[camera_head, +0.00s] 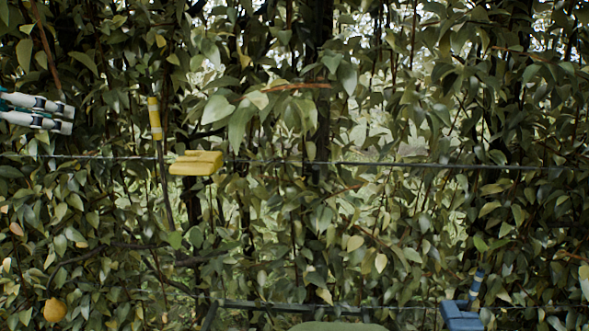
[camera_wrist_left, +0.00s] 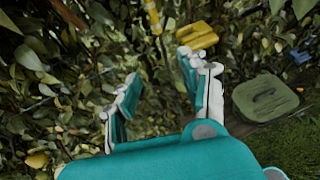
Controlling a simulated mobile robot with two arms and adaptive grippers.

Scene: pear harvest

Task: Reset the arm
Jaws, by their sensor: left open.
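My left gripper (camera_head: 68,118) comes in from the left edge in the head view, in front of the leaves. Its white fingers lie one above the other there. In the left wrist view the gripper (camera_wrist_left: 157,67) has its teal and white fingers spread apart, with nothing between them. It is open and empty. My right gripper is not in view. A yellow pear (camera_head: 55,310) hangs low at the left among the leaves, well below the left gripper. A yellow-orange fruit also shows at the lower left of the left wrist view (camera_wrist_left: 37,160).
A thin wire crosses the leaf wall. A yellow block (camera_head: 196,163) and yellow tube (camera_head: 155,118) are right of the gripper. A blue block (camera_head: 462,315) and blue tube (camera_head: 476,287) are at lower right. A green lidded box (camera_wrist_left: 264,97) stands on the ground.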

